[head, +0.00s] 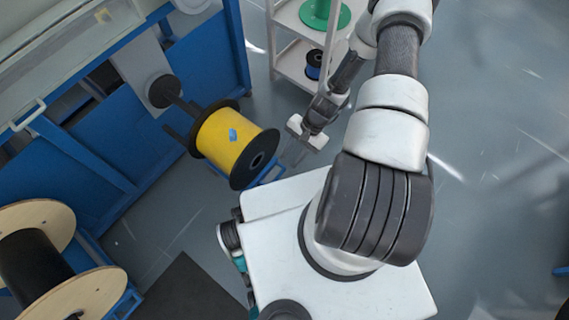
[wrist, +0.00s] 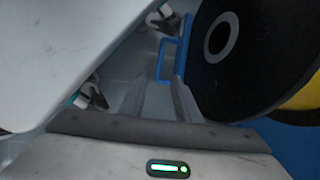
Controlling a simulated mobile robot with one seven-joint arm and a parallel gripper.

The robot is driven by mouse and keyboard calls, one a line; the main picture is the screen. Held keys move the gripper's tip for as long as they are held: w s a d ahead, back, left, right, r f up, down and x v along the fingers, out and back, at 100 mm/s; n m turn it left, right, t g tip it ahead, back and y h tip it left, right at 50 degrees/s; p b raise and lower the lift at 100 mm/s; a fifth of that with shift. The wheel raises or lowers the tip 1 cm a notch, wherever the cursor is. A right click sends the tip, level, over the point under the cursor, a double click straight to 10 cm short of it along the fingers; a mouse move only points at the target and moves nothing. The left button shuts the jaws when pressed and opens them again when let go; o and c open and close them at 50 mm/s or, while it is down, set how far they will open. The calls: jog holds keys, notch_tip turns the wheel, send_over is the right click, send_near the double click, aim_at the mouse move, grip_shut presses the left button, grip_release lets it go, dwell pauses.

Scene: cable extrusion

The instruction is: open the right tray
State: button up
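A blue bar-like handle or frame (head: 268,177) shows low beside the yellow spool (head: 225,137), which has black flanges. I take it as part of the right tray; most of the tray is hidden under the spool. In the wrist view the blue handle (wrist: 172,50) is just beyond my fingertips, left of a black spool flange (wrist: 225,75). My gripper (wrist: 160,82) is open, with its two fingers apart and nothing between them. In the head view my gripper (head: 293,154) is beside the spool's right flange, near the handle; its fingers are hard to make out.
My white base fills the left of the wrist view. A wooden-flanged spool (head: 35,262) stands at the lower left, with another blue frame (head: 126,302) by it. A blue machine (head: 60,165) is at the left. A light shelf (head: 292,62) with spools stands behind.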

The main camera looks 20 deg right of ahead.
jog(key=p+v, duration=0.1)
jog(key=v, duration=0.6)
jog(key=shift+r, duration=0.3)
jog(key=shift+d, duration=0.15)
jog(key=w+d+r+n+t+h, duration=0.1)
jog(key=w+r+n+h, duration=0.15)
jog(key=r, duration=1.25)
jog(key=w+r+n+t+h, duration=0.1)
jog(key=w+r+n, duration=0.3)
jog(key=r, duration=1)
jog(key=s+a+r+n+t+h, duration=0.1)
jog(key=s+a+r, duration=0.1)
jog(key=r, duration=0.6)
jog(key=s+a+r+n+t, duration=0.1)
jog(key=s+r, duration=0.2)
jog(key=r, duration=0.4)
jog(key=s+a+r+n+t, duration=0.2)
jog(key=s+a+r+t, duration=0.15)
jog(key=s+r, duration=0.6)
notch_tip(320, 180, up, 18)
jog(key=p, duration=2)
jog(key=shift+s+g, duration=0.4)
jog(key=shift+g, duration=0.05)
jog(key=shift+s+a+f, duration=0.1)
